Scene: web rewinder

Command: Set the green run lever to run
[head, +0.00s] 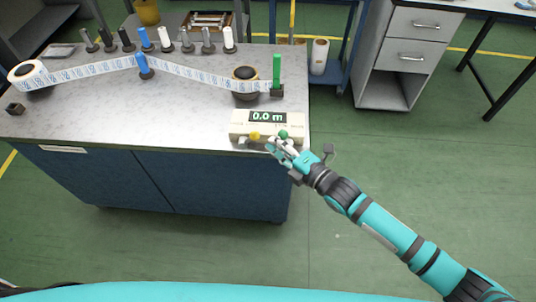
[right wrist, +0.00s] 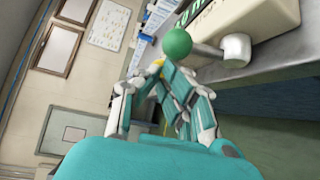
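The green run lever shows as a green ball knob (head: 283,134) at the front right of the cream control box (head: 238,124). In the right wrist view the green knob (right wrist: 177,43) sits on a short grey rod that joins a pale round pivot (right wrist: 237,48) on the box's front. My right gripper (head: 272,146) is just in front of the box, close to the knob and left of it. In the right wrist view its fingers (right wrist: 160,72) lie below the knob with a narrow gap and nothing held between them. Contact with the knob is unclear. My left gripper is out of view.
A yellow knob (head: 254,136) stands close left of the green one. The box display (head: 268,117) reads 0.0 m. Behind it, a printed label web (head: 190,71) runs across the bench past a dark-centred roll (head: 245,73) and a green post (head: 277,70).

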